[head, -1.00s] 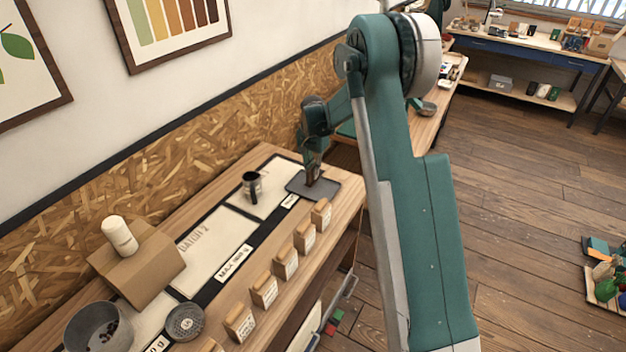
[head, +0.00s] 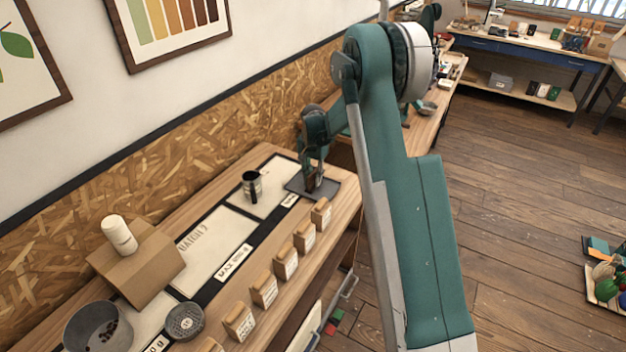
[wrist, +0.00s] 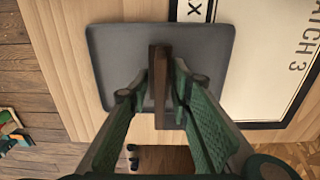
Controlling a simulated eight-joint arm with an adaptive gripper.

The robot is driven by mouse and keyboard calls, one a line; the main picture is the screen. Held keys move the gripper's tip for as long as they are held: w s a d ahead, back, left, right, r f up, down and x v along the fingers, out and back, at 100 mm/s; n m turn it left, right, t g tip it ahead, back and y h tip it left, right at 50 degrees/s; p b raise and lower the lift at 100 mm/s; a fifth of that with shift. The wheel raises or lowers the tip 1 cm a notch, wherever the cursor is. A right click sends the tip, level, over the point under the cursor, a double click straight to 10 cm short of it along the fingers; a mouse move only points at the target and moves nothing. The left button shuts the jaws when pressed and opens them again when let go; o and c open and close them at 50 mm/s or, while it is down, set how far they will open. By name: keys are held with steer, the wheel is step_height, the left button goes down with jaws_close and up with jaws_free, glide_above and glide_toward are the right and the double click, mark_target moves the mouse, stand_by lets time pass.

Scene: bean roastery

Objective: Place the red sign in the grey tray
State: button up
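The grey tray (head: 296,188) is a flat dark square at the far right end of the near bench. It also shows in the wrist view (wrist: 118,55). My gripper (head: 315,185) is over the tray, pointing down. In the wrist view my gripper (wrist: 161,90) has a narrow dark reddish-brown slab between its fingertips, which appear closed on both sides of it. I take this slab to be the red sign (wrist: 159,62), seen edge-on, so its face is hidden. It overlaps the tray in view; whether it touches the tray is unclear.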

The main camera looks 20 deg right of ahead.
steer(key=shift+r, duration=0.1)
stand_by(0.3)
step_height(320, 180, up, 12)
steer(key=shift+r, duration=0.1)
stand_by(0.6)
stand_by(0.4)
steer(key=shift+s+r, duration=0.2)
steer(key=shift+r, duration=0.15)
steer(key=s+a+r+n+t, duration=0.2)
steer(key=s+r+n+t, duration=0.15)
steer(key=s+r, duration=1.85)
steer(key=s+a+f+n+t, duration=0.1)
steer(key=s+f+n+t, duration=0.1)
steer(key=s, duration=1.3)
steer(key=s+a+f+n+t, duration=0.1)
steer(key=s+f+n, duration=0.1)
steer(key=s, duration=1.3)
steer(key=shift+s+f+n+t, duration=0.15)
steer(key=shift+n+t, duration=0.2)
steer(key=shift+n, duration=0.4)
